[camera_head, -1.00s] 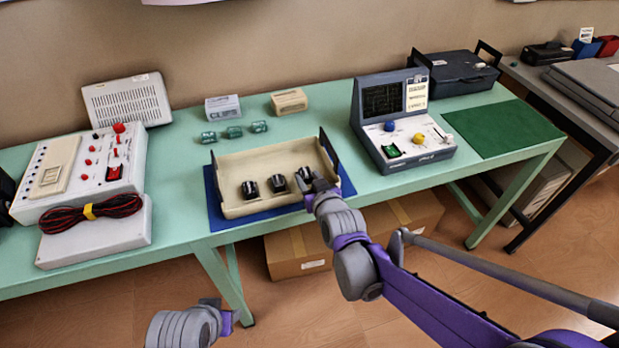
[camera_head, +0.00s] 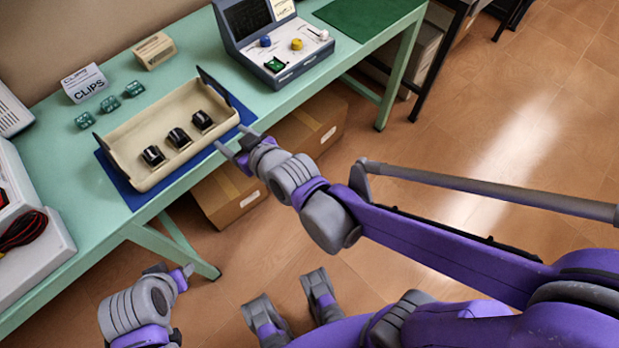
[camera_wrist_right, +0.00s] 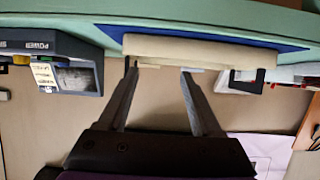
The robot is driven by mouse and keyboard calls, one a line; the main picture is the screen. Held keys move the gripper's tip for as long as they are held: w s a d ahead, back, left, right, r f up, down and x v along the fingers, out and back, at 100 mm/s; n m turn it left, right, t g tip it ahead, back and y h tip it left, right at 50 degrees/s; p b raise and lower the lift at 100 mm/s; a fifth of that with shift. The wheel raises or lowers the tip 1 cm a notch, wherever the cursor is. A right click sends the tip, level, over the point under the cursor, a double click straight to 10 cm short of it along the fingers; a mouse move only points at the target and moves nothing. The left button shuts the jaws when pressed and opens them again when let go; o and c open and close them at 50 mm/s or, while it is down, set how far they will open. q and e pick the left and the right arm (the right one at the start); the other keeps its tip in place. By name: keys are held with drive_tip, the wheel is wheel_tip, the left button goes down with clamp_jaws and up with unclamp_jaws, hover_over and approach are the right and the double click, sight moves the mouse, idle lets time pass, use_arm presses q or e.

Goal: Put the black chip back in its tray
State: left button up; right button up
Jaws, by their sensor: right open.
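The cream tray (camera_head: 127,138) sits on a blue mat (camera_head: 116,180) on the green table. Three black chips stand in a row inside it: a left one (camera_head: 153,155), a middle one (camera_head: 178,138) and a right one (camera_head: 202,120). My right gripper (camera_head: 232,142) is open and empty, just outside the tray's front right edge. In the right wrist view its fingers (camera_wrist_right: 159,70) are spread below the tray's pale wall (camera_wrist_right: 190,52), with the chips hidden. My left gripper (camera_head: 172,272) is low in front of the table, away from the tray; its opening is unclear.
Several green parts (camera_head: 110,104) and a CLIPS box (camera_head: 84,82) lie behind the tray. A console (camera_head: 270,40) with a green part (camera_head: 275,65) stands to the right. A cardboard box (camera_head: 225,192) is under the table. The floor in front is open.

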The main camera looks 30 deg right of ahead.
drive_tip(key=s+d+f+m+g+h, duration=0.1)
drive_tip(key=s+d+f+g+h, duration=0.1)
drive_tip(key=s+d, duration=0.4)
drive_tip(key=s+d+f+m+g+h, duration=0.1)
drive_tip(key=s+d+f+g, duration=0.4)
drive_tip(key=s, duration=0.9)
drive_tip(key=shift+d+f+m+g+h, duration=0.35)
drive_tip(key=shift+d+f+m, duration=0.3)
drive_tip(key=shift+d, duration=0.6)
